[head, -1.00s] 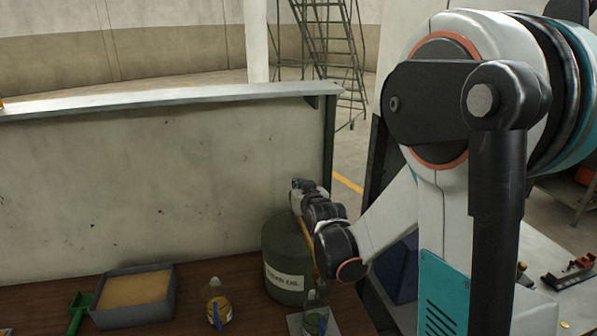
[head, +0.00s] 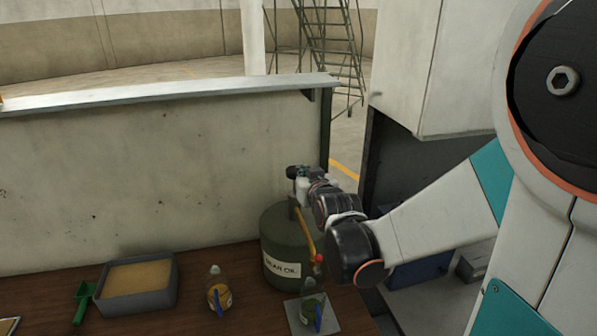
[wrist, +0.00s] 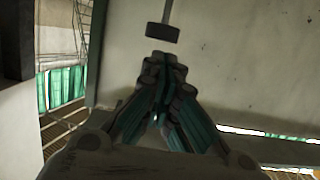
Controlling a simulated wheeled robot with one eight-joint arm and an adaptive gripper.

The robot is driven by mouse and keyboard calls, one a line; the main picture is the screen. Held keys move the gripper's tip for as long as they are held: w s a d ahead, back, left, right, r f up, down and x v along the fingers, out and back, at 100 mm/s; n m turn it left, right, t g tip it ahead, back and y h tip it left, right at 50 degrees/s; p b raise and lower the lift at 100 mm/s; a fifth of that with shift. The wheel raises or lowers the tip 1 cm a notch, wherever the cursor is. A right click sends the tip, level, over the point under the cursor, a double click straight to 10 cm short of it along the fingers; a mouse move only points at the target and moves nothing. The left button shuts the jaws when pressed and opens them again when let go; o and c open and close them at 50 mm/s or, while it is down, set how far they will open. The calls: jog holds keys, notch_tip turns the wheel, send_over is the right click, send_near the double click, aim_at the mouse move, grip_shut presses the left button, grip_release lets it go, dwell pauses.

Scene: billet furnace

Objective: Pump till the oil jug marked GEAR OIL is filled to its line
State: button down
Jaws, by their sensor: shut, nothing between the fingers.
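A dark green drum (head: 280,240) labelled GEAR OIL stands on the bench. A yellow-orange spout pipe (head: 306,236) with a red tip comes down its right side. A clear jug (head: 311,304) with a blue mark sits below the spout; its label and fill level are too small to read. My gripper (head: 296,172) is above the drum top, shut and empty. In the wrist view my gripper's fingertips (wrist: 163,62) are together, apart from a dark knob (wrist: 162,32) on a thin rod. My gripper and wrist partly hide the pump top.
The jug stands on a pale square plate (head: 330,325). A second jug (head: 217,290) with amber liquid stands to the left. Farther left are a grey tray (head: 168,294) of sand-coloured material and a green scoop (head: 82,300). A wall (head: 150,180) with a ledge rises behind the bench.

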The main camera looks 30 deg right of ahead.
jog(key=shift+v, duration=0.8)
jog(key=shift+r, duration=0.1)
dwell(0.5)
notch_tip(320, 180, up, 5)
jog(key=p, duration=0.5)
jog(key=shift+w+r, duration=0.1)
jog(key=shift+r, duration=0.1)
jog(key=shift+w, duration=0.15)
send_over(295, 172)
notch_tip(295, 172, down, 2)
jog(key=shift+f, duration=0.2)
notch_tip(295, 172, down, 3)
jog(key=shift+r, duration=0.1)
jog(key=shift+f, duration=0.65)
